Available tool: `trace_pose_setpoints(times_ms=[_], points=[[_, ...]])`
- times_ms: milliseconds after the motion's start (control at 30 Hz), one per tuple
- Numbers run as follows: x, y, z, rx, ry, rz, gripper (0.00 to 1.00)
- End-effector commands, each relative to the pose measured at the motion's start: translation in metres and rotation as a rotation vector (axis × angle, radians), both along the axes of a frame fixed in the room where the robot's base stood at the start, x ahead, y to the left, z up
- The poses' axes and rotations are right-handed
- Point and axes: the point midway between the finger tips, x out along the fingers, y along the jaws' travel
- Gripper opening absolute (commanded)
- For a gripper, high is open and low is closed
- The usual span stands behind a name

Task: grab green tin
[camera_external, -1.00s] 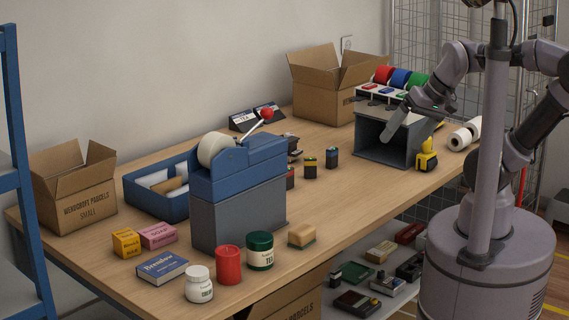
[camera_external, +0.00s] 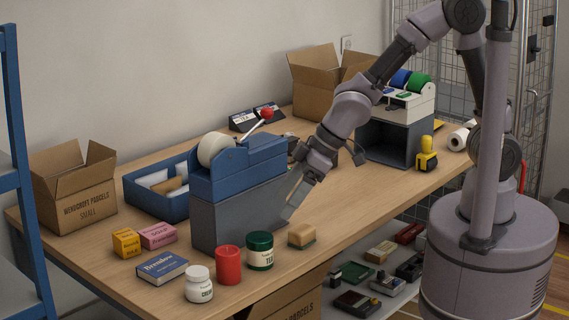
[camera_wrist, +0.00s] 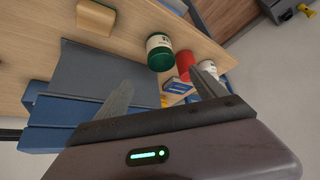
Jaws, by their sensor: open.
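The green tin (camera_external: 260,251) with a white label stands upright near the front edge of the counter, just right of a red candle-like cylinder (camera_external: 228,265). In the wrist view the green tin (camera_wrist: 160,52) shows above the middle, beyond my fingertips, with its dark green lid towards me. My gripper (camera_external: 288,213) hangs above the counter, behind and to the right of the tin and apart from it. In the wrist view its two fingers (camera_wrist: 165,88) are spread and nothing is between them.
The blue tape dispenser on its grey block (camera_external: 238,215) stands close behind the tin. A sponge-like block (camera_external: 301,235) lies right of the tin. A white jar (camera_external: 198,284) and a blue box (camera_external: 162,268) stand to the left. The counter's right front is mostly clear.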

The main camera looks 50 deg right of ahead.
Motion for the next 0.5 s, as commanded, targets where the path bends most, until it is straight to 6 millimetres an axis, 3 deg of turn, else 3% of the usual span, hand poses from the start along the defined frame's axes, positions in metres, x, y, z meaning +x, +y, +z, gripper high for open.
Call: trace_pose_setpoints(times_ms=[33, 133, 500], points=[[0.006, 0.005, -0.020, -0.002, 0.002, 0.000, 0.81], [0.016, 0.016, -0.044, -0.002, 0.002, -0.002, 0.81], [0.032, 0.034, -0.087, -0.001, 0.001, -0.002, 0.81]])
